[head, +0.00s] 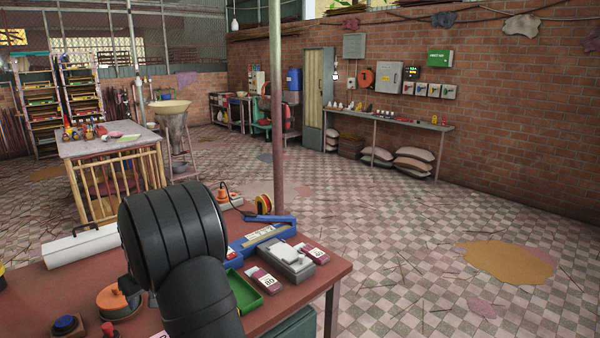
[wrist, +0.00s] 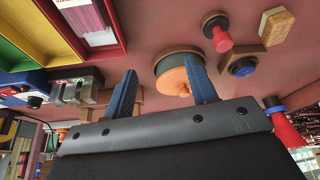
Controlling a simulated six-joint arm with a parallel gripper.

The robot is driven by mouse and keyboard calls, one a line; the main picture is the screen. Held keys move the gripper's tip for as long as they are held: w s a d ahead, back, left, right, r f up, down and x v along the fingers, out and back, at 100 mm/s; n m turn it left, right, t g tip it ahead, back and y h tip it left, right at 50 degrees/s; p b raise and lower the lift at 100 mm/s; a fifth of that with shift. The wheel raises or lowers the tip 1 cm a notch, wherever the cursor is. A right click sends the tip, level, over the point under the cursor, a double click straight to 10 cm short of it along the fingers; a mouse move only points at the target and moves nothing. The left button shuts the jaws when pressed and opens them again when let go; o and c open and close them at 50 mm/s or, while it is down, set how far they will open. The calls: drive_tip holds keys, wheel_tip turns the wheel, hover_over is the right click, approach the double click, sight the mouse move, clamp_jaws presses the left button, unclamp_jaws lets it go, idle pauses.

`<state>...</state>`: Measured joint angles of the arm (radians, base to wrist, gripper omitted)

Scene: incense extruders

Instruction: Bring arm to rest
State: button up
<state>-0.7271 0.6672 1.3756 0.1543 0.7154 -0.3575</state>
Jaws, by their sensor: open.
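My gripper (wrist: 161,84) shows in the wrist view with its two dark blue fingers spread apart and nothing between them. The fingers point toward the red-brown tabletop, which fills the upper middle of that view. A round orange-topped disc (wrist: 172,75) lies beyond the right finger, which partly covers it. In the head view my black arm rises at the front over the red-brown worktable (head: 60,290).
The table holds an orange disc (head: 115,299), a blue button (head: 67,324), a green tray (head: 243,292), a grey device (head: 289,262), maroon boxes (head: 262,279) and a white roll (head: 82,246). A pole (head: 277,110) stands at its far edge. The tiled floor (head: 400,250) at right is open.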

drive_tip(key=w+d+f+m, duration=0.1)
drive_tip(key=w+d, duration=0.3)
drive_tip(key=d, duration=0.5)
drive_tip(key=w+d+f+m+t+h, duration=0.1)
drive_tip(key=w+d+f+m, duration=0.1)
drive_tip(key=w+d, duration=0.3)
drive_tip(key=w+d+f+m+h, duration=0.1)
drive_tip(key=w+d+m, duration=0.2)
drive_tip(key=d, duration=0.9)
drive_tip(key=shift+w+d+f+m+t, duration=0.1)
drive_tip(key=shift+w+d+m+t, duration=0.1)
drive_tip(key=shift+w, duration=0.25)
drive_tip(key=shift+w+d+f+m+t, duration=0.1)
drive_tip(key=shift+w+m, duration=0.1)
drive_tip(key=shift+w, duration=0.2)
drive_tip(key=d+m, duration=0.1)
drive_tip(key=d, duration=0.3)
drive_tip(key=d+f+m, duration=0.1)
drive_tip(key=d, duration=0.3)
drive_tip(key=w+d+f+h, duration=0.1)
drive_tip(key=d, duration=0.4)
drive_tip(key=shift+m, duration=0.4)
drive_tip(key=s+d+f+m, duration=0.1)
drive_tip(key=s+d+f, duration=0.2)
drive_tip(key=d, duration=0.4)
drive_tip(key=shift+d+f+m+h, duration=0.15)
drive_tip(key=shift+d+m+h, duration=0.15)
drive_tip(key=shift+d+h, duration=0.1)
